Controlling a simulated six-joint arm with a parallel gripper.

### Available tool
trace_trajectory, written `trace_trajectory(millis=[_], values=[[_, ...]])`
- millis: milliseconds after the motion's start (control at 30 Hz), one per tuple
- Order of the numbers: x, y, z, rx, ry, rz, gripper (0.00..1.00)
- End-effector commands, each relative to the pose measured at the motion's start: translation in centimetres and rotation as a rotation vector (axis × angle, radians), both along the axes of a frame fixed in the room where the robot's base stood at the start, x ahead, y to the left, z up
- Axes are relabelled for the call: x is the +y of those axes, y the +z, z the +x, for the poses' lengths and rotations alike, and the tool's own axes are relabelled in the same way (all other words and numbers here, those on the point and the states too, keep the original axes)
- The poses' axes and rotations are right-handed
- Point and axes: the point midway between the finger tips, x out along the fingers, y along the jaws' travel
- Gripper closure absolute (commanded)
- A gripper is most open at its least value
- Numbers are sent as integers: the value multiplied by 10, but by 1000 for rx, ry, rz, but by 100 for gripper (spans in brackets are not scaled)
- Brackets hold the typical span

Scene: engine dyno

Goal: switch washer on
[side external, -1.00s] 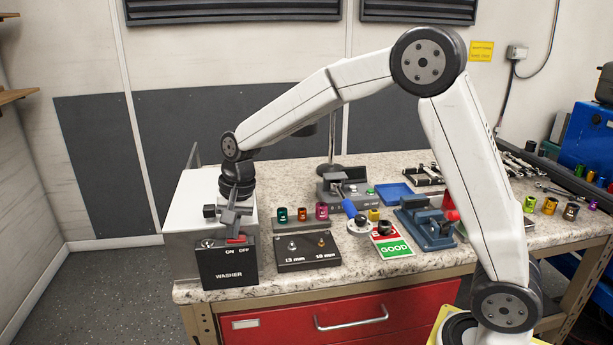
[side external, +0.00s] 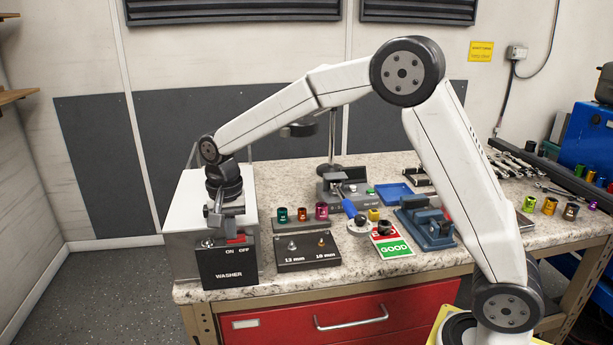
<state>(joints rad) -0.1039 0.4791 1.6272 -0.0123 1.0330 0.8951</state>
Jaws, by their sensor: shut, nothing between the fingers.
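The washer (side external: 180,228) is a white box at the left end of the bench. Its black front panel (side external: 227,265) reads WASHER, with ON at the left and OFF at the right. A red rocker or lit part (side external: 237,239) shows above OFF, and a small metal toggle (side external: 207,243) sits left of it. My gripper (side external: 211,232) points down at the panel's top left, close to the toggle, with its fingers shut and empty. Whether it touches the toggle I cannot tell. The gripper partly hides the panel's upper edge.
Right of the washer is a black board (side external: 307,250) with two posts marked in mm. Behind it stand several coloured sockets (side external: 302,213). A red and green GOOD card (side external: 393,248) and a blue vise-like fixture (side external: 425,222) lie further right.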

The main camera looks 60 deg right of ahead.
Motion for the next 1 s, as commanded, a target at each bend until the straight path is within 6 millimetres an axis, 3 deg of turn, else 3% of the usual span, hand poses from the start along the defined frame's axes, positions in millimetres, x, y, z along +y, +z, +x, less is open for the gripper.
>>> trace_trajectory(millis=[33, 667, 1000], values=[[-7, -10, -7, 27, -2, -11, 100], [-12, -9, -12, 35, -2, -12, 100], [-10, 14, -10, 20, -2, -9, 100]])
